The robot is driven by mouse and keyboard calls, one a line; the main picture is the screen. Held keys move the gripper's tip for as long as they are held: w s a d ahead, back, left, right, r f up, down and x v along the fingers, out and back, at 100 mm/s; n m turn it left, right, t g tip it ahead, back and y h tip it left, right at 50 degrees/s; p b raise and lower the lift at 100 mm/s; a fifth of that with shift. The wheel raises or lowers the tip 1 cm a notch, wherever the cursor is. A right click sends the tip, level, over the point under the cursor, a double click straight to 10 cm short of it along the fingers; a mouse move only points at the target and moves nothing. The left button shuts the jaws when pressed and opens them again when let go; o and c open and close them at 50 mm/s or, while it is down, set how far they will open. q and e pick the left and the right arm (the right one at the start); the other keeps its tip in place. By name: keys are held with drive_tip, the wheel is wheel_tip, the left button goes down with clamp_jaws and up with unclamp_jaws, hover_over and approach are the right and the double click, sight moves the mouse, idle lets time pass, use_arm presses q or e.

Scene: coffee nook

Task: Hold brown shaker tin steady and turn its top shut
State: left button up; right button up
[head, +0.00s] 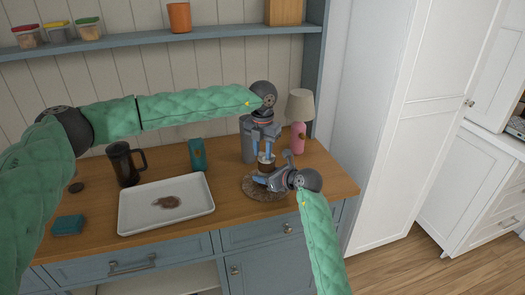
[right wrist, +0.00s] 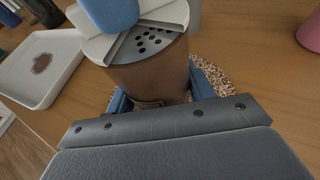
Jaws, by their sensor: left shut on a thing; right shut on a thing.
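The brown shaker tin (head: 266,169) stands upright over a speckled round mat (head: 250,192) on the wooden counter. In the right wrist view, the tin (right wrist: 150,82) shows a grey top (right wrist: 150,42) with several holes. My right gripper (head: 263,178) is shut on the tin's brown body from the front, its blue fingers (right wrist: 160,103) on either side. My left gripper (head: 266,155) comes down from above and is shut on the top, its pale pads (right wrist: 135,22) covering part of it. Whether the top is fully closed cannot be told.
A white tray (head: 130,223) with a brown patch lies left of the mat. A dark jug (head: 126,167), a teal box (head: 197,153) and a teal block (head: 68,225) stand around it. A grey canister (head: 247,146) and a pink-based lamp (head: 299,138) stand close behind my grippers.

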use_arm(q)
drive_tip(key=m, duration=0.3)
drive_tip(key=shift+w+m, duration=0.25)
drive_tip(key=shift+m, duration=0.15)
drive_tip(key=m, duration=0.3)
drive_tip(key=shift+w+d+m, duration=0.1)
drive_tip(key=shift+w+m, duration=0.1)
drive_tip(key=shift+m, duration=0.1)
drive_tip(key=m, duration=0.3)
drive_tip(key=shift+w+d+m, duration=0.15)
drive_tip(key=shift+m, duration=0.15)
drive_tip(key=shift+w+d+m, duration=0.1)
drive_tip(key=shift+d+m, duration=0.1)
drive_tip(key=shift+m, duration=1.4)
drive_tip(key=o, duration=1)
drive_tip(key=shift+d, duration=0.1)
wheel_tip(320, 180, up, 12)
